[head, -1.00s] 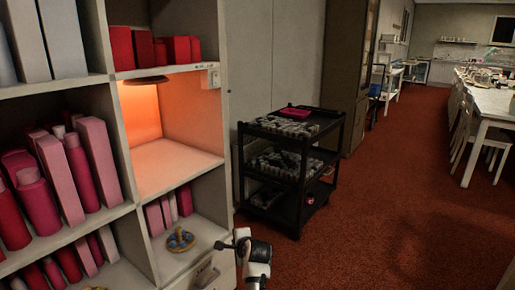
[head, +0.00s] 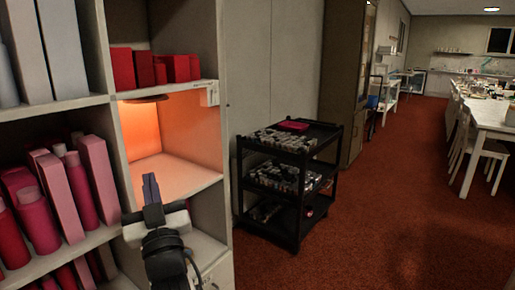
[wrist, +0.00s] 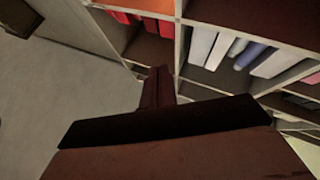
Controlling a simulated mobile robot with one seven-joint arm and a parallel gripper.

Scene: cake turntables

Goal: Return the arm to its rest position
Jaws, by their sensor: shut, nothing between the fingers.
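My gripper (head: 151,188) is raised in front of the shelf unit in the head view, with its fingers pointing up and closed together. Nothing is between them. In the wrist view, the closed fingers (wrist: 158,87) show dark against the shelves and wall. My arm and wrist cover the lower middle compartment, and the small turntable seen there before is hidden behind them. An empty, lit orange compartment (head: 180,172) is just behind the fingertips.
The shelf unit (head: 226,150) stands close at left with red and pink items. A black cart (head: 290,165) with several small jars stands right of it. A white table (head: 495,122) and chairs are far right. Red carpet (head: 390,210) between is clear.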

